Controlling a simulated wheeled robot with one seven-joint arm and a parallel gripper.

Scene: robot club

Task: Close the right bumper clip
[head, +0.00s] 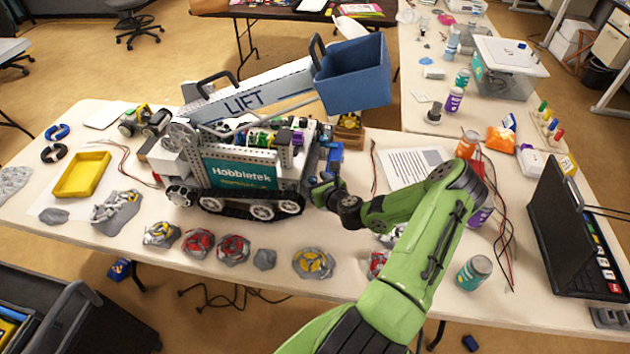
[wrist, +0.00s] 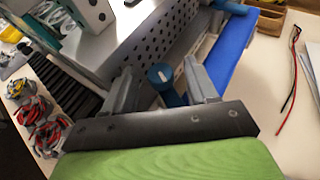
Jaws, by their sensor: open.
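The tracked Hobbietek robot (head: 238,172) stands on the white table, with blue bumper parts (head: 334,156) at its right end. In the wrist view, a long blue bumper bar (wrist: 232,48) runs beside the robot's perforated grey side plate (wrist: 165,32). A small blue round-ended part (wrist: 162,77), possibly the bumper clip, shows between my fingers. My gripper (head: 322,190) is at the robot's right end, low near the track. In the wrist view my gripper (wrist: 160,68) is open, its fingers on either side of the blue part. I cannot tell whether they touch it or how the clip sits.
Several red and yellow wheel-like parts (head: 233,249) lie along the front of the table. A blue bin (head: 352,75) is raised above the robot on the LIFT arm. A printed sheet (head: 410,167) and loose wires (head: 373,165) lie right of the robot.

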